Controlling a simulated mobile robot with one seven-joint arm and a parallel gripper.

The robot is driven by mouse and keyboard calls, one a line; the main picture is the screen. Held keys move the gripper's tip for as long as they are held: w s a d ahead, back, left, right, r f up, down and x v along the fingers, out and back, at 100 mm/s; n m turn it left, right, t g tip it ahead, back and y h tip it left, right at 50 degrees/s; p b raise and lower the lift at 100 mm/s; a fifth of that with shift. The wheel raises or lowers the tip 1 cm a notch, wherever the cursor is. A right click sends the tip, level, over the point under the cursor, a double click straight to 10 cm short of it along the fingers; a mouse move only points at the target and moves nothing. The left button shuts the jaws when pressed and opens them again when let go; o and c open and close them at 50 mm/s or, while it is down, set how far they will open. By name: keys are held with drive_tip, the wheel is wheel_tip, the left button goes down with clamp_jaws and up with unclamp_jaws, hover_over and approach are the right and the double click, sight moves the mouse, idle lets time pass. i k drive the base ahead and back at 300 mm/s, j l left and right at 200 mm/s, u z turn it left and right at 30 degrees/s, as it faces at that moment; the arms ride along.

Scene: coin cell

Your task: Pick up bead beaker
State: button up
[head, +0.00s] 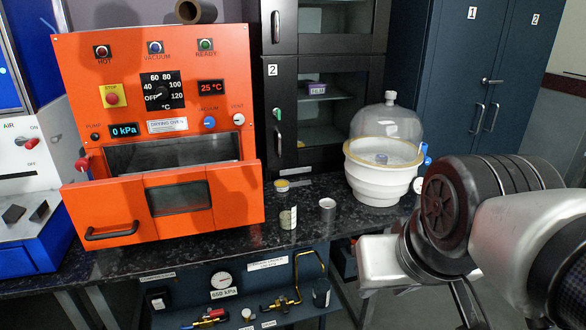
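A small pale, speckled cylindrical vessel (288,217) with a label stands upright near the front edge of the black countertop (230,247). It may be the bead beaker, but its contents are too small to make out. A small grey cup (327,206) with a dark reddish inside stands just right of it, apart from it. My arm comes in from the right, with its links in front of the counter's right end. My gripper's fingertips cannot be made out, and nothing touches the vessel.
An orange drying oven (160,90) stands at left with its front door lowered. A white desiccator (383,185) with a clear dome stands behind right. A low yellow-topped dish (281,185) sits behind the vessel. A panel with valves and a gauge (221,280) hangs below the counter.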

sight(287, 206)
drive_tip(key=i+j+u, duration=0.2)
drive_tip(key=u, duration=0.15)
drive_tip(key=i+j+u, duration=0.35)
drive_tip(key=k+u, duration=0.1)
drive_tip(key=u, duration=0.15)
drive_tip(key=i, duration=0.25)
